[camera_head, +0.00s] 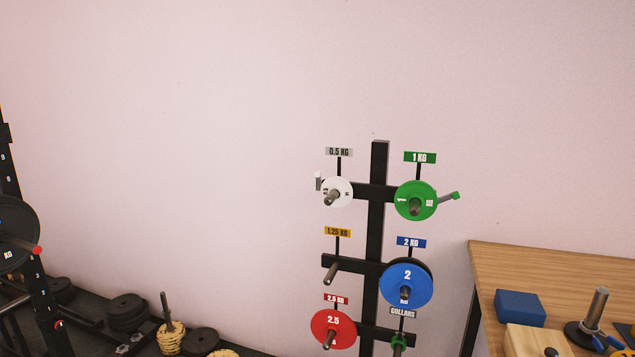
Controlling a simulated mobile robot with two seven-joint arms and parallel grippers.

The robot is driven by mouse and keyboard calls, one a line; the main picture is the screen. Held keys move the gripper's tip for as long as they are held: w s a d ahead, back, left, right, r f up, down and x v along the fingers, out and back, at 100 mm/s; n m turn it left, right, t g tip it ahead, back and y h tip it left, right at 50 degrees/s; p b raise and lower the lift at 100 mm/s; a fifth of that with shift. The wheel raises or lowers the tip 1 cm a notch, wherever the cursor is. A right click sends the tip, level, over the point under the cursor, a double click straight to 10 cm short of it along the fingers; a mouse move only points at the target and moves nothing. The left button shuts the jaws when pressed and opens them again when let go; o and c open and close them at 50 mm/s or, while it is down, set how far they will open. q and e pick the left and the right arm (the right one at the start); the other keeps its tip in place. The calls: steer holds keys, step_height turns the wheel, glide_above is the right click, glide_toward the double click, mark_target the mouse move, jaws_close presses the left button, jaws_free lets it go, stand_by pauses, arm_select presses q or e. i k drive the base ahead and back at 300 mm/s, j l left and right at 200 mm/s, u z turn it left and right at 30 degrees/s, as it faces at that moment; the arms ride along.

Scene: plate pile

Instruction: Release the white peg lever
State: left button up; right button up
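The white plate (343,186) hangs on the upper left peg of the black plate tree, under the 0.5 KG sign (339,152). A small lever with a white tip (318,175) stands roughly upright at the plate's left edge. The plate hides part of the lever's base, so its joint to the peg cannot be made out. The grey peg end (330,198) sticks out through the plate. Neither of my grippers is in view.
A green plate (427,190) with a green-tipped lever (453,196) pointing right hangs beside it. Blue (408,274) and red (333,319) plates hang lower; the 1.25 KG peg (332,274) is bare. A wooden table (550,270) stands right, a rack (40,300) left.

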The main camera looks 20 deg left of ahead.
mark_target(316, 173)
steer(key=i+j+z, duration=0.25)
steer(key=i+z, duration=0.2)
steer(key=i+j+z, duration=0.45)
steer(key=i+j, duration=0.05)
steer(key=i, duration=0.1)
